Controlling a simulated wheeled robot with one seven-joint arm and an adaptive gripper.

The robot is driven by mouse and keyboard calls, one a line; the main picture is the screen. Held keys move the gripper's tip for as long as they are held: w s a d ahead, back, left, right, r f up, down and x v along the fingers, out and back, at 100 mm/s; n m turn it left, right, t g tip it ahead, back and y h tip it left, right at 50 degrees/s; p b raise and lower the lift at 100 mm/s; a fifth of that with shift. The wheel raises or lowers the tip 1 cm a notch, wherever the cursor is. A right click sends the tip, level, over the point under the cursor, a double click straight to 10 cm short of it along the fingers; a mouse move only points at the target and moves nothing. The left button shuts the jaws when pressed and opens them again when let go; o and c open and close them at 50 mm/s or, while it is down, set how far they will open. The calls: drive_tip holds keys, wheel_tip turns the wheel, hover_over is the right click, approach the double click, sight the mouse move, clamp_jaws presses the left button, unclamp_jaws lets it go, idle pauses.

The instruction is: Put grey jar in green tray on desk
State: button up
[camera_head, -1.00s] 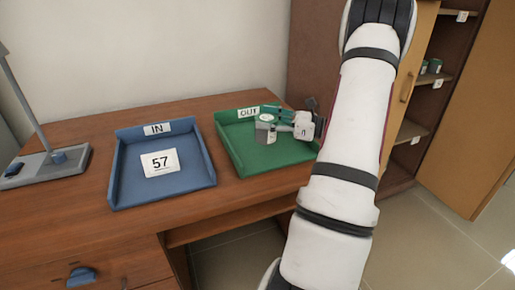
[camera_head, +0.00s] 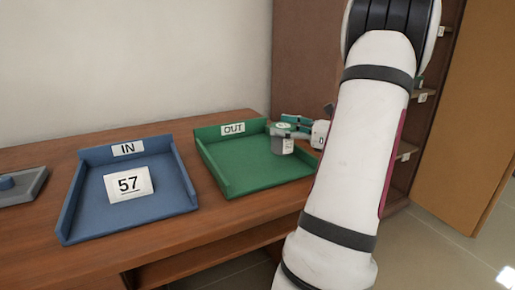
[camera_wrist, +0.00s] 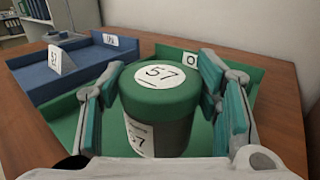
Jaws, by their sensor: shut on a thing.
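The grey jar (camera_head: 283,145) has a green lid and white labels. In the wrist view the jar's lid (camera_wrist: 160,88) reads 57. My gripper (camera_head: 290,124) is shut on the jar, with a teal-padded finger on each side in the wrist view. The jar is upright over the right part of the green tray (camera_head: 222,177). I cannot tell whether its base touches the tray floor. The tray carries an OUT label and stands on the wooden desk (camera_head: 190,226). In the wrist view the tray (camera_wrist: 66,117) shows around and below the jar.
A blue tray (camera_head: 88,205) labelled IN holds a white card (camera_head: 128,185) reading 57, left of the green tray. A grey lamp base (camera_head: 22,187) is at the far left. Brown shelves (camera_head: 410,125) stand behind my arm. The left part of the green tray is clear.

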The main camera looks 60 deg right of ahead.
drive_tip(key=shift+w+a+f+b, duration=0.5)
drive_tip(key=shift+w+f+b, duration=0.2)
drive_tip(key=shift+w, duration=0.4)
drive_tip(key=shift+w+a+f+b, duration=0.5)
drive_tip(key=shift+w+f+b, duration=0.2)
drive_tip(key=shift+w, duration=0.35)
drive_tip(key=shift+w+a+f+b, duration=0.5)
drive_tip(key=shift+w+f+b, duration=0.2)
drive_tip(key=shift+w, duration=0.4)
drive_tip(key=o, duration=1.4)
drive_tip(key=shift+f, duration=0.1)
